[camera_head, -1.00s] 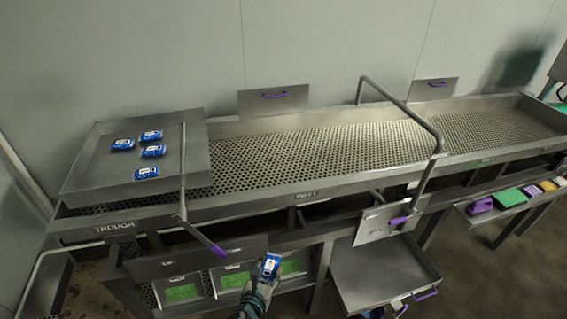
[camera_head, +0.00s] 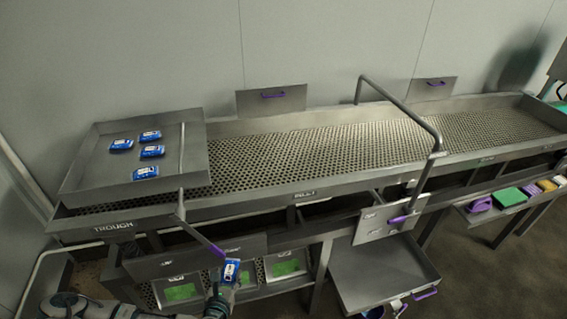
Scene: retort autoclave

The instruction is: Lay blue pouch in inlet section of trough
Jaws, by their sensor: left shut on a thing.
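My left gripper (camera_head: 222,290) is shut on a blue pouch (camera_head: 231,271) with a white label. It holds the pouch upright in front of the trough, below its front rim. The trough (camera_head: 340,150) is a long grey metal channel with a perforated floor. Its front edge carries the word TROUGH at the left, and another label near the middle is too small to read surely. Several blue pouches lie on a grey tray (camera_head: 92,176) over the trough's left end. My right gripper is not in view.
A purple-handled lever (camera_head: 203,240) stands close to the held pouch. A bent rail (camera_head: 405,115) arches over the trough. A plate with a purple handle (camera_head: 403,218) hangs in front. Bins with green contents (camera_head: 182,292) sit below. The middle trough floor is clear.

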